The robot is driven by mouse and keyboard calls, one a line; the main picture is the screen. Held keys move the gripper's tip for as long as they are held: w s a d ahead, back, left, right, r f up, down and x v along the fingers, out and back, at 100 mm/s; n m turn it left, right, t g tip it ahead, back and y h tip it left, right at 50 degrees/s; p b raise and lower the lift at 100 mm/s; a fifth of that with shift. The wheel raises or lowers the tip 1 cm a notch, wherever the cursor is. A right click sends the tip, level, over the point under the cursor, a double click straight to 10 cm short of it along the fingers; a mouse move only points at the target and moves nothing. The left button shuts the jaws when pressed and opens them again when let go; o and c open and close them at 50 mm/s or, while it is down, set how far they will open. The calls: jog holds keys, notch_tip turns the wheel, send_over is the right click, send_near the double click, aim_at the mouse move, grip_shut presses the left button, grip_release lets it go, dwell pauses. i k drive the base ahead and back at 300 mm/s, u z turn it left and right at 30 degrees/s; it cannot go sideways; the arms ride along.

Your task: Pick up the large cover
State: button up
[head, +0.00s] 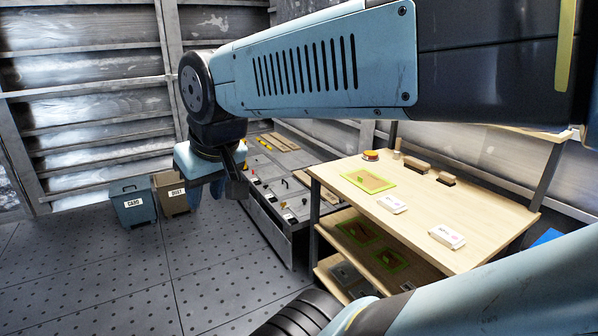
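I cannot make out for sure which thing is the large cover. Small parts lie on the dark grey bench (268,196), including yellow, orange and white-labelled pieces, too small to identify. A flat tan slatted piece (280,142) lies at its far end. My gripper (216,191) hangs from my arm at the left of the bench, in front of its near side in the picture. Its dark fingers are small and partly overlapped by the hand, so their opening is unclear. I see nothing clearly held in it.
A wooden shelf unit (415,240) stands right of the bench, with a green-edged mat (369,181), white boxes (446,236) and brown blocks on top. Green-edged trays lie below. A blue CARD bin (133,208) and brown DUST bin (172,196) stand left. The left floor is clear.

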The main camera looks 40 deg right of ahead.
aim_at(371, 183)
jog(key=z, duration=0.2)
jog(key=i, duration=1.1)
jog(key=z, duration=0.95)
jog(key=i, duration=0.95)
jog(key=z, duration=0.6)
jog(key=k, duration=0.75)
jog(key=z, duration=0.25)
jog(key=i, duration=0.8)
jog(key=u, duration=0.15)
